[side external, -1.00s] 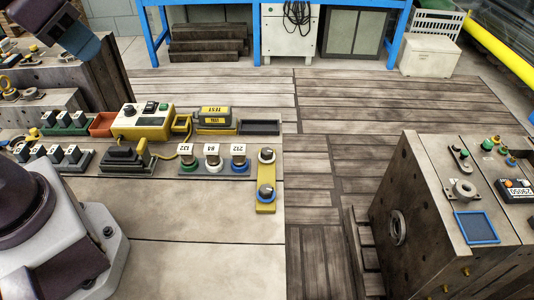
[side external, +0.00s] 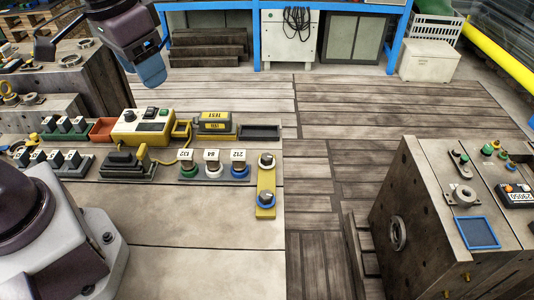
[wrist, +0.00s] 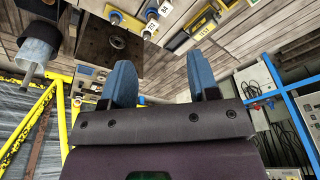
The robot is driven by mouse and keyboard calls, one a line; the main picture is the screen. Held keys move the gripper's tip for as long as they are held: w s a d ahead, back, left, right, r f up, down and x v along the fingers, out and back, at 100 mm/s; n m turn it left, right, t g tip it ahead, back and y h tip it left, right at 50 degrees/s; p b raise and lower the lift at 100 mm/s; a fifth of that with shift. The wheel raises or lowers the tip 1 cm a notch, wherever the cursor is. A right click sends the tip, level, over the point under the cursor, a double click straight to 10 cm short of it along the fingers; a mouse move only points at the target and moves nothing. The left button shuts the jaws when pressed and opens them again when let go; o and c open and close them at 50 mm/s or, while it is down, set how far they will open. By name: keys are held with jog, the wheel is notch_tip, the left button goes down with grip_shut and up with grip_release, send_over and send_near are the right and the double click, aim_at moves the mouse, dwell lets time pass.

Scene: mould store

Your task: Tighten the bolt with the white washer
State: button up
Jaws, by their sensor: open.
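My gripper (side external: 152,72) hangs at the upper left of the side view, above and behind the yellow control box. Its two blue fingers are apart and empty in the wrist view (wrist: 162,72). Three dark, silver-topped cylinders stand in a grey rack, labelled 132, 84 and 212. The 84 cylinder (side external: 212,171) has a white ring at its base; the 132 one (side external: 187,171) has a green ring and the 212 one (side external: 239,171) a blue ring. Small bolts with coloured rings (side external: 487,149) stand on the block at right; I cannot make out a white washer there.
A yellow plate (side external: 266,182) with two silver-topped knobs stands right of the rack. The yellow control box (side external: 142,127), TEST meter (side external: 214,122) and black device (side external: 124,164) crowd the bench behind and left. The bench front is clear. A floor gap separates the bench from the right block (side external: 425,220).

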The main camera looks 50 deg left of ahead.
jog(key=w+d+f+n+g, duration=0.2)
jog(key=w+f+n, duration=0.2)
jog(key=w+f, duration=0.3)
jog(key=n, duration=1.5)
send_over(267, 156)
notch_tip(267, 156, down, 9)
notch_tip(267, 156, down, 12)
jog(key=shift+f, duration=0.1)
jog(key=shift+c, duration=0.2)
